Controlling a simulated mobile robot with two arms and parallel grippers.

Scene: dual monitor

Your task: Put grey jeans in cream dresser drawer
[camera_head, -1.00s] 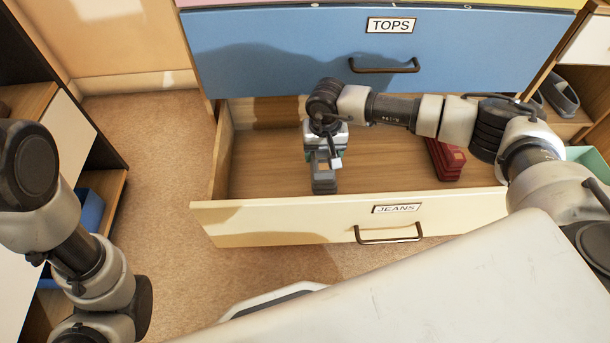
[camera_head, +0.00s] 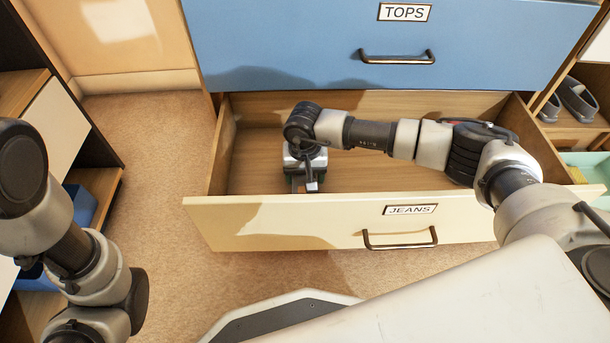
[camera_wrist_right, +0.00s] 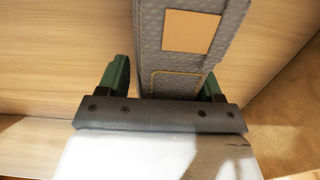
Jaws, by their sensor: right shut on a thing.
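The cream dresser drawer (camera_head: 290,225), labelled JEANS, is pulled open below the blue drawer. My right gripper (camera_head: 305,184) is inside its left part, low behind the front panel. In the right wrist view, the grey jeans (camera_wrist_right: 185,70), a folded bundle with a tan patch, lie between the green fingers of this gripper (camera_wrist_right: 168,82), which is shut on them. The wooden drawer floor (camera_wrist_right: 50,60) shows beside them. In the head view the jeans are hidden by the gripper and front panel. Of my left arm only links show; its gripper is out of view.
The blue drawer (camera_head: 300,50), labelled TOPS, is above the open drawer. A shelf with grey shoes (camera_head: 578,98) and a mint bin (camera_head: 585,165) are at the right. A blue bin (camera_head: 82,205) sits in the left shelving. The drawer's middle floor is bare.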

